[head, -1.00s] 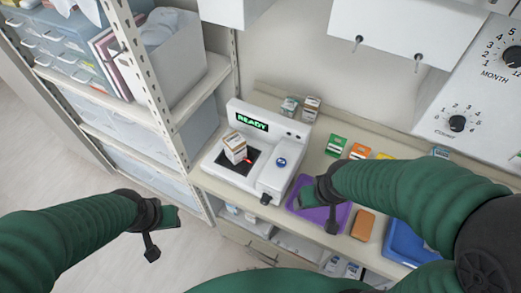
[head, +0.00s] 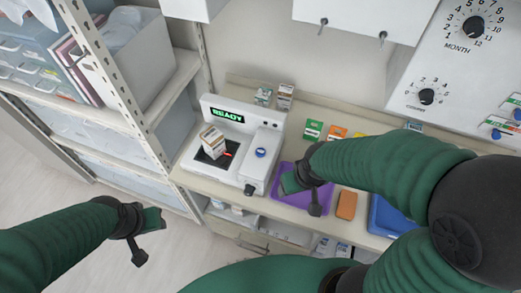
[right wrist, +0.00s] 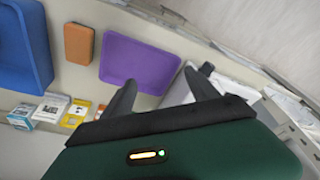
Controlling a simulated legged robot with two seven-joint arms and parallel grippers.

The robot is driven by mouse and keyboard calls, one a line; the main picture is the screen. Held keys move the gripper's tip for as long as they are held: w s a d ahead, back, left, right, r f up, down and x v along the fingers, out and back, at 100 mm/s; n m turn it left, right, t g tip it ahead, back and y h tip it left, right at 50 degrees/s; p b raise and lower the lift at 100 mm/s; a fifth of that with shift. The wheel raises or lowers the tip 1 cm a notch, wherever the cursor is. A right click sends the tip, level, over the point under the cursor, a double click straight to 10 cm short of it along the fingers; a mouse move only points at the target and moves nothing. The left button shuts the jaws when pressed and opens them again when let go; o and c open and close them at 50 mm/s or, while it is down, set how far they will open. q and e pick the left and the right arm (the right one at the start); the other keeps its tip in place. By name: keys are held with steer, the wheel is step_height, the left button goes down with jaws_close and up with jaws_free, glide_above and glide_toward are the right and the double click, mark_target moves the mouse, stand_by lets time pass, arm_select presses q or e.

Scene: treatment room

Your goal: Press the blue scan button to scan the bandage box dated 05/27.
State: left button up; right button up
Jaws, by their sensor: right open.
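The white scanner (head: 190,160) stands on the counter with a green READY display (head: 227,115). The blue scan button (head: 261,153) is on its right-hand part. A white and brown bandage box (head: 213,141) sits on the black scan pad, with a red light spot beside it; its date is too small to read. My right gripper (head: 290,182) is right of the button, over the purple tray (head: 318,197), empty. In the right wrist view its two fingers (right wrist: 163,92) are apart near the purple tray (right wrist: 140,62). My left gripper (head: 150,232) hangs left of the counter; its jaw opening is unclear.
Two small boxes (head: 284,95) stand behind the scanner. Green (head: 313,130) and orange (head: 337,133) packs lie along the back. An orange block (head: 346,205) and a blue tray (head: 385,218) are to the right. A shelf post (head: 120,95) rises at left.

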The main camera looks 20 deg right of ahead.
jaws_close()
stand_by(1.4)
